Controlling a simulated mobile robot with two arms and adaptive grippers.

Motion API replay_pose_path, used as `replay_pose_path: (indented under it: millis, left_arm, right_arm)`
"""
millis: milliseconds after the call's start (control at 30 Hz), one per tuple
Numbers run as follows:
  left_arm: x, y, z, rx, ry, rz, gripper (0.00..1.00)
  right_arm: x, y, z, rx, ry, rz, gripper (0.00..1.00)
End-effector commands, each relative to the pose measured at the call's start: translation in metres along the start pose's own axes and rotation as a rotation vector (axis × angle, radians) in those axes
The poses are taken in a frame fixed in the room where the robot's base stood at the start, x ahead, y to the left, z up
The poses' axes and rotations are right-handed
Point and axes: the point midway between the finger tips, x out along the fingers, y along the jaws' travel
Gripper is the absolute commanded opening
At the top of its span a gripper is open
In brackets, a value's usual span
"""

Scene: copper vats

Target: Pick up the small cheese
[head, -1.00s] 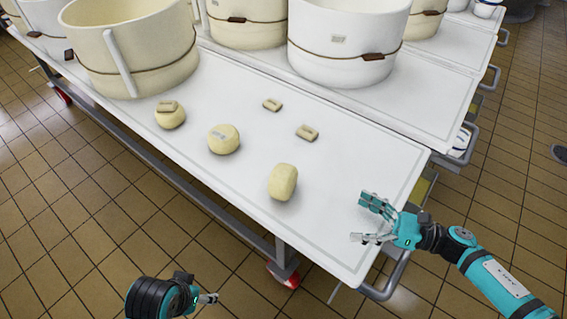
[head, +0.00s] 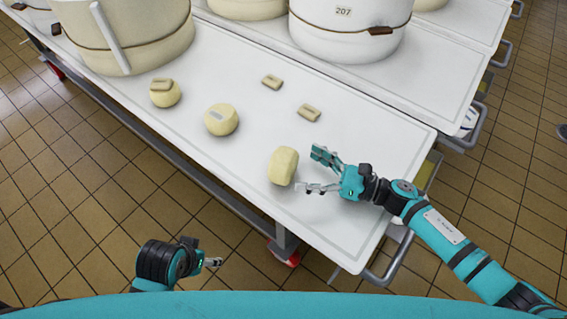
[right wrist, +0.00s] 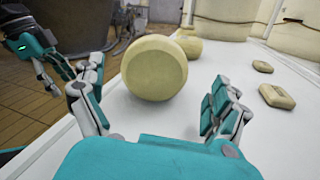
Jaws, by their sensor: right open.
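Three pale yellow cheeses stand on the white table. The nearest cheese (head: 283,166) is a rounded block; in the right wrist view this cheese (right wrist: 155,68) appears large and round, straight ahead between my fingers. I cannot tell which is called small. My right gripper (head: 308,170) is open and empty, just right of the nearest cheese, fingers pointing at it. My left gripper (head: 212,262) is off the table's front edge; its finger opening is unclear.
Two small flat tan blocks (head: 272,82) (head: 309,112) lie behind the cheeses. A large cream vat (head: 120,35) and a white vat (head: 345,30) stand at the back.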

Motion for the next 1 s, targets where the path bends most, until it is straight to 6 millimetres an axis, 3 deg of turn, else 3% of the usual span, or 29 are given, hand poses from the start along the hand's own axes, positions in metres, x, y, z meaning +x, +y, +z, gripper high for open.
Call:
replay_pose_path:
  millis: [267, 533, 767, 1000]
  left_arm:
    - [0.001, 0.000, 0.000, 0.000, 0.000, 0.000, 0.67]
    - [0.002, 0.000, 0.000, -0.001, -0.001, 0.001, 0.67]
    - [0.005, 0.000, 0.002, -0.001, -0.006, 0.001, 0.67]
    - [0.005, 0.000, 0.001, 0.000, -0.005, 0.001, 0.67]
  right_arm:
    - [0.017, 0.001, -0.001, 0.000, 0.000, 0.000, 1.00]
    - [0.056, 0.003, -0.004, -0.001, -0.002, 0.000, 1.00]
    - [0.059, 0.003, -0.006, 0.000, 0.001, -0.001, 1.00]
    - [0.059, 0.003, -0.006, 0.000, 0.001, -0.001, 0.73]
